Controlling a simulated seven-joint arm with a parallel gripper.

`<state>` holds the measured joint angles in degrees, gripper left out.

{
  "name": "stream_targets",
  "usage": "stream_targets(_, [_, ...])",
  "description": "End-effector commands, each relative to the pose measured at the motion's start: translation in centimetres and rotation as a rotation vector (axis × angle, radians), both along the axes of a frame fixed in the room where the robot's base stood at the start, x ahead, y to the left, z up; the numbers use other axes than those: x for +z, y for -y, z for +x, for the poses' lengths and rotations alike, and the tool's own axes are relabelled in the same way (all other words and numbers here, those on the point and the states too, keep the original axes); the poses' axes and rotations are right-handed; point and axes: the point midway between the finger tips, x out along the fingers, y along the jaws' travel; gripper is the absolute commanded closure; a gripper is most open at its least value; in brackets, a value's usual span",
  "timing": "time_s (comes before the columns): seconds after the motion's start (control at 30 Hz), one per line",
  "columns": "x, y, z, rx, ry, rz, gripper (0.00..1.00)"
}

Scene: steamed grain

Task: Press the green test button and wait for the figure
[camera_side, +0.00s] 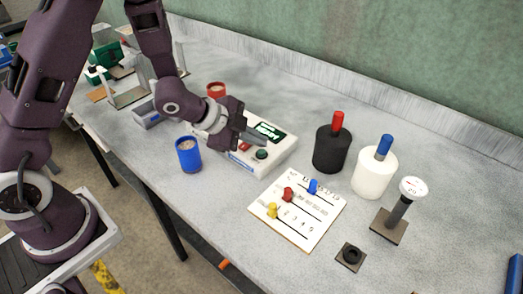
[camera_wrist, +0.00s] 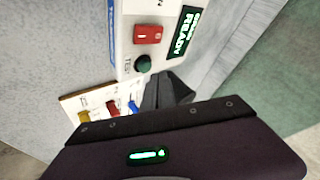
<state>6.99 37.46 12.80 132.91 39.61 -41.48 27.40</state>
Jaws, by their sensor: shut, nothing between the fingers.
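The white tester (camera_side: 275,146) stands on the grey table. Its green test button (camera_side: 261,154) is on its top face, and it also shows in the wrist view (camera_wrist: 142,64) beside the word TEST. A red rocker switch (camera_wrist: 147,34) sits next to it. The lit display (camera_wrist: 184,32) reads READY in green, with a smaller line above it. My gripper (camera_side: 262,138) is shut and empty over the tester. In the wrist view its dark fingertips (camera_wrist: 168,84) are near the green button, apart from it in the picture. I cannot tell the height gap.
A blue cup of grain (camera_side: 188,154) stands left of the tester, and a red cup (camera_side: 216,90) behind it. A board with coloured pegs (camera_side: 298,209) lies in front. Black (camera_side: 331,150) and white (camera_side: 374,173) canisters and a gauge on a stand (camera_side: 399,210) are to the right.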

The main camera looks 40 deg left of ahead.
Motion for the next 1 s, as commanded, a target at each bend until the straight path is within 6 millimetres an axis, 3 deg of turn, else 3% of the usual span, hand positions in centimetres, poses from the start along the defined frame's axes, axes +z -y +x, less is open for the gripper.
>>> stream_targets(1.0, [-0.85,0.03,-0.01,0.0,0.0,0.0,1.0])
